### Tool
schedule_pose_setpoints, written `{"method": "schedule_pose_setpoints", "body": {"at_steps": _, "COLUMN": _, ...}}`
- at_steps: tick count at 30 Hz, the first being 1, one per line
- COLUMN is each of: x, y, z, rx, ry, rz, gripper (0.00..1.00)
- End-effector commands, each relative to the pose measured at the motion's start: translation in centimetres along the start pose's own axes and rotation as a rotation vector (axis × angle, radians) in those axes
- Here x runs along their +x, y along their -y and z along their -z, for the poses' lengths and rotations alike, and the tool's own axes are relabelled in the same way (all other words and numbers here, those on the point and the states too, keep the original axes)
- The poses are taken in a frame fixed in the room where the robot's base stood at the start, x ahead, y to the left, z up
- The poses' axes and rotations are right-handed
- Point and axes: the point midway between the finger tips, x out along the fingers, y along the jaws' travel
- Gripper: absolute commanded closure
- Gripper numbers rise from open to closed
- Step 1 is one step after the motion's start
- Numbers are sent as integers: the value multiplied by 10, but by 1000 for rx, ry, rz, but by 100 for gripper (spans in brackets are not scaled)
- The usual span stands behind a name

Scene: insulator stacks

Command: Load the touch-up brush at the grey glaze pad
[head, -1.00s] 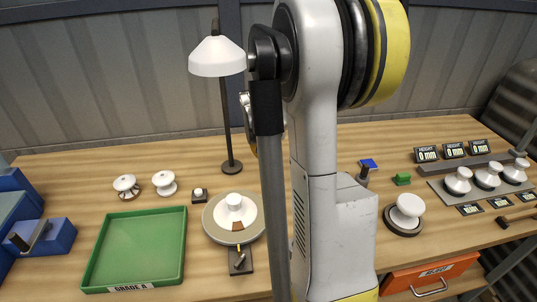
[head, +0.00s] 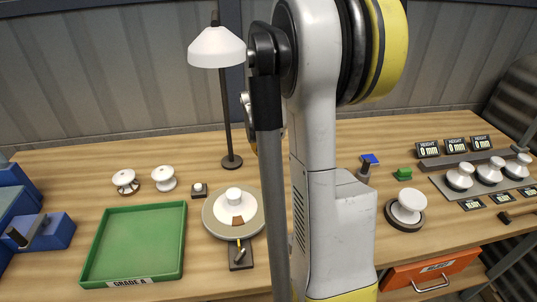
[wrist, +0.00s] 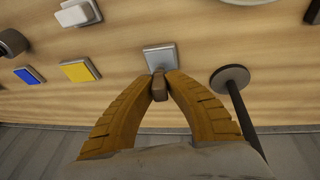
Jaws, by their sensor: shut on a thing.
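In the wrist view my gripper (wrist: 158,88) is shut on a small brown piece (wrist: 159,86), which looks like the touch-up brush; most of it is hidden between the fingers. The grey glaze pad (wrist: 160,56), a grey square with a paler border, lies on the wooden bench just beyond the fingertips. The brown piece overlaps the pad's near edge in the picture; I cannot tell whether it touches. In the head view my arm hides the gripper, the brush and the grey pad.
A yellow pad (wrist: 80,70) and a blue pad (wrist: 29,75) lie left of the grey one. The lamp's base (wrist: 230,78) and stem stand close on its right. A turntable (head: 215,225) with a white insulator and a green tray (head: 183,250) are further left in the head view.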

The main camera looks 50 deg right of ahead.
Motion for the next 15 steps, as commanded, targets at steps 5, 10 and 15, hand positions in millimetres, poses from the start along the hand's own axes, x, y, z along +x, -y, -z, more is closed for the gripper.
{"method": "schedule_pose_setpoints", "body": {"at_steps": 5, "x": 2, "y": 0, "z": -1, "rx": 0, "ry": 0, "rz": 0, "gripper": 100}}
{"method": "schedule_pose_setpoints", "body": {"at_steps": 10, "x": 4, "y": 1, "z": -1, "rx": 0, "ry": 0, "rz": 0, "gripper": 100}}
{"method": "schedule_pose_setpoints", "body": {"at_steps": 15, "x": 6, "y": 1, "z": -2, "rx": 0, "ry": 0, "rz": 0, "gripper": 100}}
